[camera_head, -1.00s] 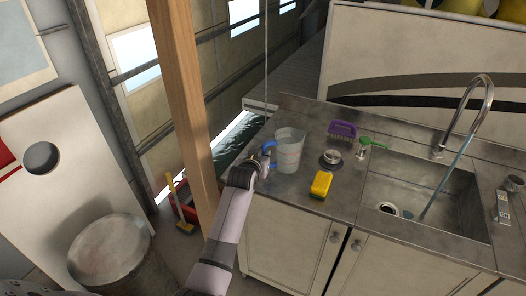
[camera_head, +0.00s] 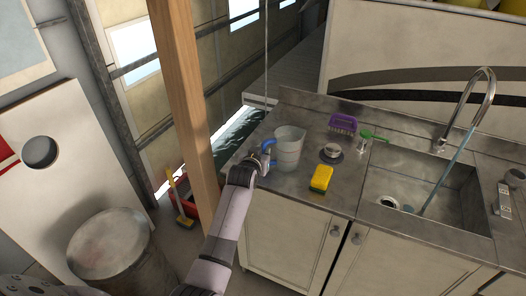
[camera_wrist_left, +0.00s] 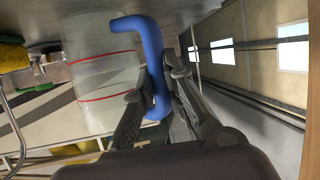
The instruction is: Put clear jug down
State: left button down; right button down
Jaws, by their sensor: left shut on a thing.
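The clear jug (camera_head: 289,148) is upright at the left end of the metal counter, with a blue handle on its left side. In the left wrist view the clear jug (camera_wrist_left: 100,75) shows red lines around its wall, and the picture is turned upside down. My left gripper (camera_head: 266,160) is shut on the jug's blue handle (camera_wrist_left: 152,62), with its dark fingers (camera_wrist_left: 150,100) on either side of it. The jug's base appears at the counter surface; I cannot tell whether it touches. My right gripper is not in view.
On the metal counter (camera_head: 290,185), a yellow sponge (camera_head: 320,179), a small cup on a dark saucer (camera_head: 331,158), a purple brush (camera_head: 343,123) and a green-handled brush (camera_head: 373,136) stand right of the jug. The sink (camera_head: 425,185) lies farther right. A wooden post (camera_head: 184,100) rises left of my arm.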

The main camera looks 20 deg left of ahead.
pick_arm(q)
jog(key=shift+f, duration=0.25)
dwell(0.4)
jog(key=c, duration=1.6)
grip_release()
jog(key=shift+o, duration=0.2)
jog(key=shift+f, duration=0.1)
jog(key=c, duration=0.4)
